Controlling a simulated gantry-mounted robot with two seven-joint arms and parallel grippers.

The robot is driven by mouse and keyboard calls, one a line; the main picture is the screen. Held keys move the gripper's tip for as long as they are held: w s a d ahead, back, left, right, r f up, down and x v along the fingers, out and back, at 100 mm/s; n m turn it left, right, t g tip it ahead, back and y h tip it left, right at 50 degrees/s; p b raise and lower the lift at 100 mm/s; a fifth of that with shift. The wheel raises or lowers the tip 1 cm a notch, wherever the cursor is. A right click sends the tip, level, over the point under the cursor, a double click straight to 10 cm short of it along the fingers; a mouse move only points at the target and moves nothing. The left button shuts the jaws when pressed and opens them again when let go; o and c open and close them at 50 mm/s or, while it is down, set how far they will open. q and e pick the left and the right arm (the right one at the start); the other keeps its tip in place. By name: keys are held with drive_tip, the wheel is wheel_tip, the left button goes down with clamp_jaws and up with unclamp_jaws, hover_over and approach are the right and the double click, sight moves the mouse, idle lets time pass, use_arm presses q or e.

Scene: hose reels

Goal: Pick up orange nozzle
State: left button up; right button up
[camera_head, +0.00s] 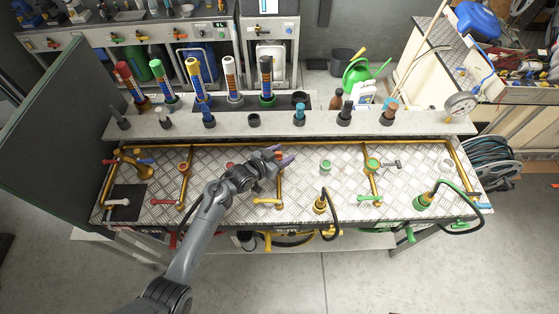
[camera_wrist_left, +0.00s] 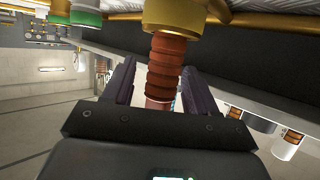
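My left gripper (camera_head: 282,155) is over the middle of the diamond-plate bench in the head view. In the left wrist view its two dark fingers (camera_wrist_left: 158,70) stand apart, one on each side of a reddish-orange ribbed piece (camera_wrist_left: 166,62), which looks like the orange nozzle. A gap shows on the left side of the piece; on the right I cannot tell whether the finger touches it. A brass collar (camera_wrist_left: 174,16) sits at the piece's upper end in the picture. My right gripper is not in view.
The bench (camera_head: 300,182) carries brass pipes, valves and a black hose. A grey shelf (camera_head: 228,121) behind it holds several coloured nozzles and tubes. A pressure gauge (camera_head: 460,105) stands at the right. A dark green panel (camera_head: 62,135) borders the left side.

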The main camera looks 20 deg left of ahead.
use_arm(q)
clamp_jaws()
drive_tip(key=shift+r, duration=0.1)
